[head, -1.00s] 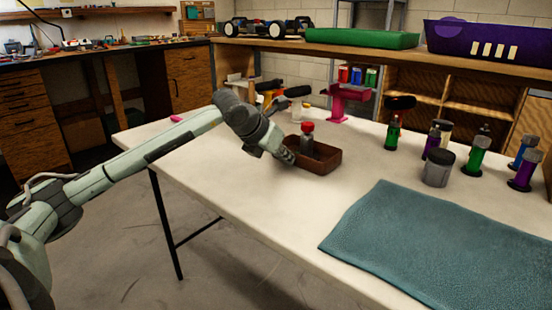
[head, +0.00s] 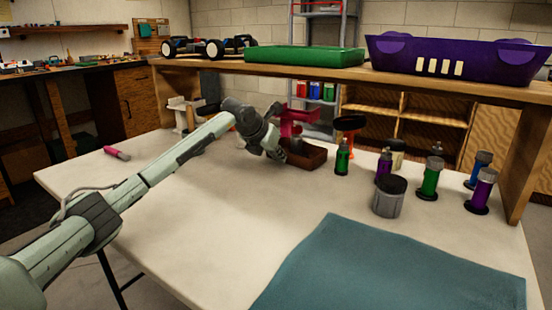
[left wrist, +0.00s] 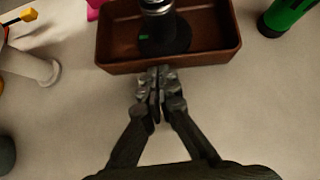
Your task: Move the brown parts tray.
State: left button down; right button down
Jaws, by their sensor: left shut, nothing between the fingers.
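The brown parts tray (head: 308,157) is on the white table, left of a green bottle and in front of a pink stand. A dark cylinder with a silver top (left wrist: 157,8) stands in the tray. In the head view, my gripper hides part of the tray's left side. My left gripper (head: 280,157) is low at the tray's near side. In the left wrist view, its closed fingertips (left wrist: 160,78) are right at the outside of the tray's near wall (left wrist: 205,57). Contact there looks likely, but nothing is between the fingers. My right gripper is not in view.
The green bottle (head: 343,158), a grey jar (head: 389,198) and several coloured bottles stand to the right. The pink stand (head: 292,122) is close behind the tray. A teal cloth (head: 390,270) covers the front right.

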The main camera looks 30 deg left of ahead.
pick_arm(q)
jog(key=shift+s+r, duration=0.1)
jog(key=shift+s, duration=0.1)
jog(key=v, duration=1.1)
jog(key=shift+s+r, duration=0.25)
jog(key=shift+r, duration=0.05)
